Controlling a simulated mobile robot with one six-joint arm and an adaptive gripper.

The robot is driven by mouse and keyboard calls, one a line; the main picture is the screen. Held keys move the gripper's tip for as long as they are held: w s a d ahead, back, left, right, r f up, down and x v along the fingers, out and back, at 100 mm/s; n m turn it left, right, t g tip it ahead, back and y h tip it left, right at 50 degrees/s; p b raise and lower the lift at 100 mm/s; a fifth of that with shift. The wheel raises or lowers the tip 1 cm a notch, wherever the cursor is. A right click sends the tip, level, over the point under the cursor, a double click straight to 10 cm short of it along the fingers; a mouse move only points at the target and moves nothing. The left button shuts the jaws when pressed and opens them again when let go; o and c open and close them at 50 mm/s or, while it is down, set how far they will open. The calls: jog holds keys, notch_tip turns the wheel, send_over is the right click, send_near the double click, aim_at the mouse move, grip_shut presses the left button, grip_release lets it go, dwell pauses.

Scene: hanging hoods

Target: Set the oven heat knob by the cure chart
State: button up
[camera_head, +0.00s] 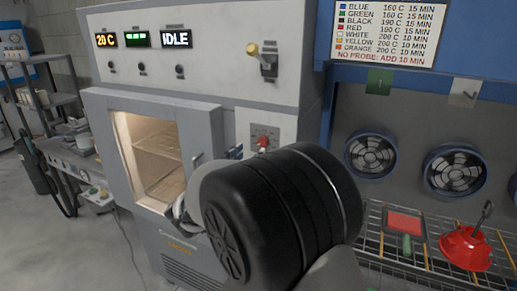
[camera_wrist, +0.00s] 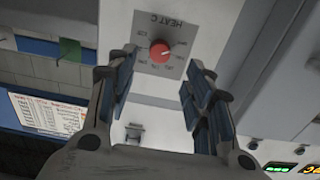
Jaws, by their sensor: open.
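The red heat knob (camera_head: 263,142) sits on a grey dial plate on the oven front, right of the oven door. In the wrist view the knob (camera_wrist: 159,51) shows upside down under "HEAT C"; its setting is too small to read. My gripper (camera_wrist: 160,78) is open, its blue-padded fingers on either side of the knob in the picture, apart from it. In the head view my arm hides most of the gripper. The cure chart (camera_head: 388,32) lists blue and green 160 C, black and red 190 C, white, yellow and orange 200 C. The oven (camera_head: 200,60) displays read 20 C and IDLE.
The oven door frame (camera_head: 208,140) and its handle are close left of my gripper. A yellow-tipped lever (camera_head: 268,60) is above the knob. Round fans (camera_head: 371,154) are behind.

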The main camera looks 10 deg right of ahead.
aim_at(261, 144)
jog(key=x, duration=0.7)
jog(key=shift+w+d+b, duration=0.15)
jog(key=shift+w+b, duration=0.05)
jog(key=shift+b, duration=0.15)
jog(key=shift+c, duration=0.3)
jog(key=c, duration=1)
